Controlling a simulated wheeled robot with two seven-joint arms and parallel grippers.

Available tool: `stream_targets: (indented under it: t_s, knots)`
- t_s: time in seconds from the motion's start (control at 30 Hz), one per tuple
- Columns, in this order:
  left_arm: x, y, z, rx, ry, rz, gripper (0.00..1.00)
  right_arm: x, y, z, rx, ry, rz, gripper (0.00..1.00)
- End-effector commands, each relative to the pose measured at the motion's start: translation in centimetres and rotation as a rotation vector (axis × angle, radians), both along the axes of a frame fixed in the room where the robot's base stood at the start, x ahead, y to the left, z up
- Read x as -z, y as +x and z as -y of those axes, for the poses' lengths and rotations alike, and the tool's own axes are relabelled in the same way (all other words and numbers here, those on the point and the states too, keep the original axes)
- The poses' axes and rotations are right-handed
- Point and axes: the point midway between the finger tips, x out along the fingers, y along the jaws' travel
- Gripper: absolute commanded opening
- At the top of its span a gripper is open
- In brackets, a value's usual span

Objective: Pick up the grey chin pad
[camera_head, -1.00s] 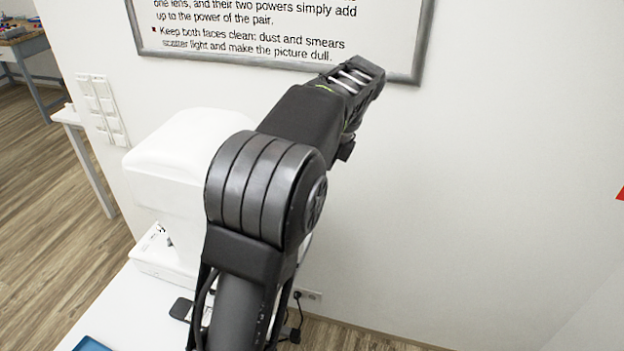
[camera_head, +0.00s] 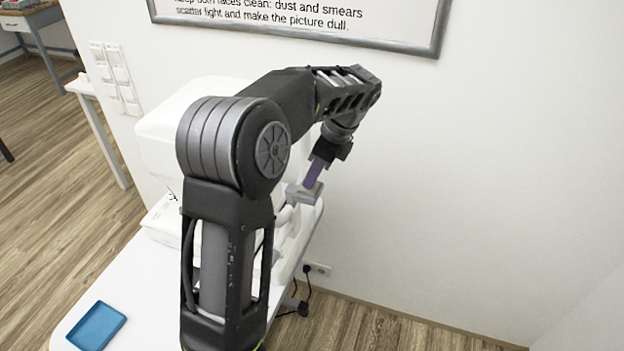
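A small light-grey block that looks like the grey chin pad (camera_head: 303,194) is at the right side of the white eye-test machine (camera_head: 160,130). My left gripper (camera_head: 313,175) points down just above it. The purple finger part overlaps the block in this view, and I cannot tell whether it touches or grips it. The gap between the fingers does not show. My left arm hides much of the machine. My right gripper is not in view.
The machine stands on a white table (camera_head: 130,290). A blue tray (camera_head: 96,326) lies near the table's front left edge. A wall with a framed sign (camera_head: 290,15) is close behind.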

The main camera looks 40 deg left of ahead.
Motion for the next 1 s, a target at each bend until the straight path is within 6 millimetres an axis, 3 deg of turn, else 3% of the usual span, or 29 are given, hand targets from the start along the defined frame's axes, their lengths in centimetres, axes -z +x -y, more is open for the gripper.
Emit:
stream_targets:
  t_s: [0.2,0.53,0.9,1.0]
  knots:
    - [1.45,-0.15,-0.49,0.0,0.0,0.0,0.31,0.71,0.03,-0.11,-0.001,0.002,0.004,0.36]
    - [1.54,-0.17,-0.51,0.001,0.0,-0.001,0.31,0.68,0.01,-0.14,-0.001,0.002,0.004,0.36]
    - [1.55,-0.17,-0.52,0.001,0.0,-0.001,0.01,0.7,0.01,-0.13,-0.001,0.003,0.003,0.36]
    - [1.55,-0.17,-0.52,0.001,0.0,-0.001,0.0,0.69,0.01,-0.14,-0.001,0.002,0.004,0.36]
